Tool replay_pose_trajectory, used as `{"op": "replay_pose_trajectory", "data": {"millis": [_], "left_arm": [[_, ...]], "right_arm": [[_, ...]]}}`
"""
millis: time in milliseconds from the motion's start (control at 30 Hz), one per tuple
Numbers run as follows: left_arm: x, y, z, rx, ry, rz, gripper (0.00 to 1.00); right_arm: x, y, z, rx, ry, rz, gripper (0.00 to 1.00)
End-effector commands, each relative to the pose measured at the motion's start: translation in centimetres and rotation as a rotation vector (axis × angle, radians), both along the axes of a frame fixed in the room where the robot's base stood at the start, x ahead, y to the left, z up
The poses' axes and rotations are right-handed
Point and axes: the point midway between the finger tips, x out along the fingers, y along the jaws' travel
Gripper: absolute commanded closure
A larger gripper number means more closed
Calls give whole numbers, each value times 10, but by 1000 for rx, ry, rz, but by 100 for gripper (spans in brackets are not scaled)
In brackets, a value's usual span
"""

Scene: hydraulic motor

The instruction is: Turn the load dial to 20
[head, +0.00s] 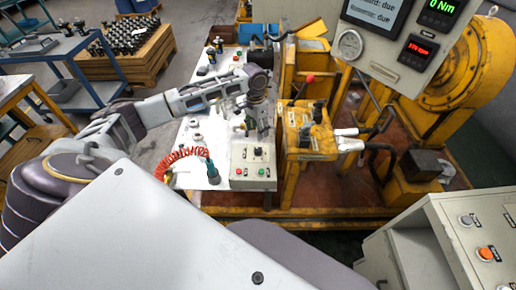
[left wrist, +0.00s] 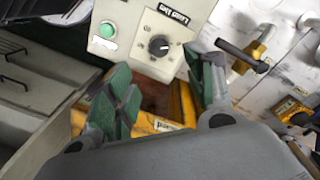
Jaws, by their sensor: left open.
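A cream control box (head: 246,173) stands on the light bench in the head view, with a black dial (head: 258,152) on its top face. In the left wrist view, the panel (left wrist: 136,12) shows the black dial (left wrist: 158,45) with a pale pointer mark and scale marks around it. The scale is too small to read. My left gripper (head: 258,132) is over the bench just behind the box. In the left wrist view my left gripper (left wrist: 168,88) is open with green finger pads apart, nothing between them, and the dial beyond the tips. My right gripper is not in view.
A green button (left wrist: 107,29) sits beside the dial. A red coiled hose (head: 186,152) lies left of the box. A yellow machine block (head: 308,130) with levers stands close on the right. A panel above has a green display (head: 440,10) reading 0 Nm.

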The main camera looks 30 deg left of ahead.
Motion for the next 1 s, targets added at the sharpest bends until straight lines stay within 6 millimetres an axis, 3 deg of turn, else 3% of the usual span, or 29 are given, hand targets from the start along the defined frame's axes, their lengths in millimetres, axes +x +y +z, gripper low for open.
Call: {"op": "replay_pose_trajectory", "data": {"millis": [700, 1000], "left_arm": [[-2, -5, -94, 1, 2, 1, 46], [-2, -6, -113, 0, 1, 0, 46]], "right_arm": [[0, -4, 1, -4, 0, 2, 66], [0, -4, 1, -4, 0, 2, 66]]}}
